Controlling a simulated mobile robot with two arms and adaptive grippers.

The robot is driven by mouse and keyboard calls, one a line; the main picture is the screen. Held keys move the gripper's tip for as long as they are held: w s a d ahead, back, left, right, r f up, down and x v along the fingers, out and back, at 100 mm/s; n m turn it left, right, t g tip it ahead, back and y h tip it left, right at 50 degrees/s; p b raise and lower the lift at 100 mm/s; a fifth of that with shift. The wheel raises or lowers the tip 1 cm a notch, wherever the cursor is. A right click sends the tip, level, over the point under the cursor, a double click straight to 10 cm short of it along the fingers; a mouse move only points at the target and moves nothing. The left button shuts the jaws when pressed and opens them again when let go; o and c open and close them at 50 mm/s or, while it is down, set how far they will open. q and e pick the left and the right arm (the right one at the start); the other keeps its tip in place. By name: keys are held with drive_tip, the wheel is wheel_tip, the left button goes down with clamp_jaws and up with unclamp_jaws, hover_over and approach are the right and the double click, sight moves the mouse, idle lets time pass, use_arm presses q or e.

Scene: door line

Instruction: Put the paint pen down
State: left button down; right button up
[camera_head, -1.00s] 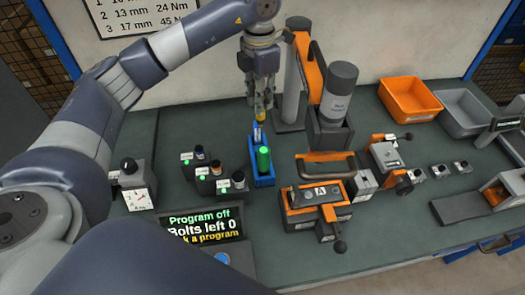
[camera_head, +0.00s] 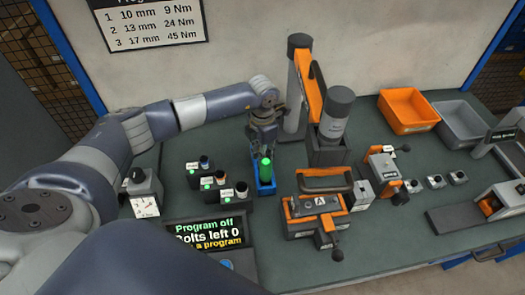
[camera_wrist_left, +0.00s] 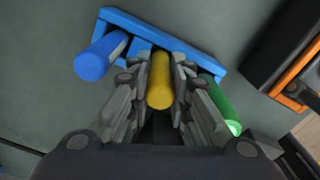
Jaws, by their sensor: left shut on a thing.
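My left gripper (camera_head: 262,142) is low at the back of the blue pen rack (camera_head: 265,188). In the left wrist view it is shut on the yellow paint pen (camera_wrist_left: 160,82), which sits between its two fingers. The yellow pen lines up with the middle of the rack (camera_wrist_left: 205,62), between the blue pen (camera_wrist_left: 98,56) and the green pen (camera_wrist_left: 221,106). I cannot tell whether it rests in a slot. The green pen (camera_head: 266,169) also shows in the head view, while the gripper hides the yellow pen there. My right gripper is not in view.
A grey post with a cylinder (camera_head: 334,120) stands close on the right. An orange-handled fixture (camera_head: 322,205) is in front right. An orange bin (camera_head: 408,110) is farther right.

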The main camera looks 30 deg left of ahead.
use_arm(q)
drive_tip(key=c, duration=1.8)
unclamp_jaws()
drive_tip(key=shift+f, duration=0.1)
drive_tip(key=shift+c, duration=0.2)
drive_tip(key=shift+o, duration=0.4)
drive_tip(key=shift+r, duration=0.2)
drive_tip(key=shift+w+r, duration=0.1)
drive_tip(key=shift+r, duration=0.25)
wheel_tip(320, 180, up, 11)
drive_tip(key=b, duration=0.3)
drive_tip(key=shift+r, duration=0.1)
